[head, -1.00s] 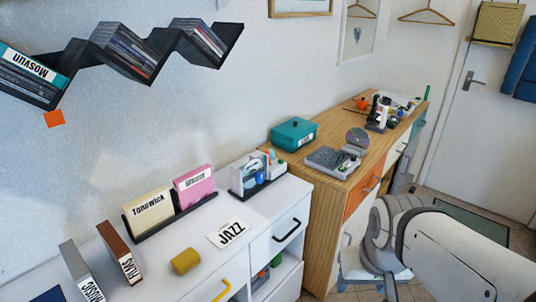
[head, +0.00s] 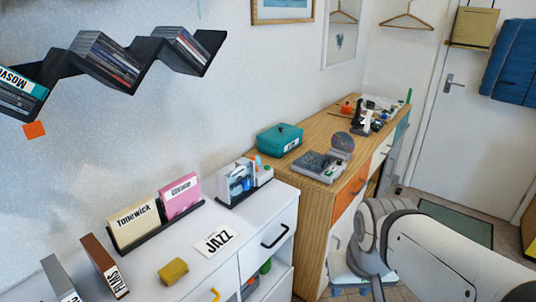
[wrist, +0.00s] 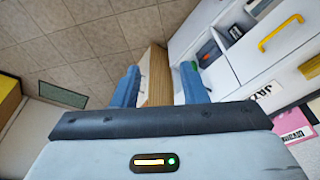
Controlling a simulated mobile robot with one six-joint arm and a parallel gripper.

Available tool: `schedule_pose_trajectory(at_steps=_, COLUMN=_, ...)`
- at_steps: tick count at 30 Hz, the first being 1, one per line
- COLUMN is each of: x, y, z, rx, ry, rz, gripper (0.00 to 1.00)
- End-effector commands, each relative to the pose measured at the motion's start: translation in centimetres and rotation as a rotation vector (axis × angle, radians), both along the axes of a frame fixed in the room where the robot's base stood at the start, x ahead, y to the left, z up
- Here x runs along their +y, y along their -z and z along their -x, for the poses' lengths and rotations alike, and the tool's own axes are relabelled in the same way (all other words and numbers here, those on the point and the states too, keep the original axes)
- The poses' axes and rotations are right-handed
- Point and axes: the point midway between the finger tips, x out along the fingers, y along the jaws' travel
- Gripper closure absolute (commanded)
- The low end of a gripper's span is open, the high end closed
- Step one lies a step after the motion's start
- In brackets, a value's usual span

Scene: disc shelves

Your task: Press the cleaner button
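A grey box-like device (head: 319,166) with an upright round disc (head: 342,142) at its back right lies on the wooden desk; it may be the cleaner. I cannot make out its button at this size. My gripper (wrist: 160,70) is open and empty in the wrist view, with its two blue fingers well apart. The side of the wooden desk (wrist: 154,75) shows beyond and between the fingers, with the floor below. The head view shows my arm at the lower right, but not the fingertips. The device does not show in the wrist view.
A teal box (head: 279,139) stands left of the device. A zigzag shelf (head: 118,75) hangs on the wall. Floor is free right of the desk.

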Motion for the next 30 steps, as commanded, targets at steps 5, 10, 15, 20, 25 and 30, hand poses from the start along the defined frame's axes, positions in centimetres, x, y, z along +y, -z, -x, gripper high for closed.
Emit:
schedule_pose_trajectory(at_steps=5, x=0.00, y=0.00, z=0.00, rx=0.000, ry=0.000, rz=0.000, gripper=0.76)
schedule_pose_trajectory(at_steps=10, x=0.00, y=0.00, z=0.00, rx=0.000, ry=0.000, rz=0.000, gripper=0.90)
schedule_pose_trajectory(at_steps=15, x=0.00, y=0.00, z=0.00, rx=0.000, ry=0.000, rz=0.000, gripper=1.00)
schedule_pose_trajectory(at_steps=20, x=0.00, y=0.00, z=0.00, rx=0.000, ry=0.000, rz=0.000, gripper=1.00)
schedule_pose_trajectory(at_steps=25, x=0.00, y=0.00, z=0.00, rx=0.000, ry=0.000, rz=0.000, gripper=1.00)
schedule_pose_trajectory(at_steps=30, x=0.00, y=0.00, z=0.00, rx=0.000, ry=0.000, rz=0.000, gripper=1.00)
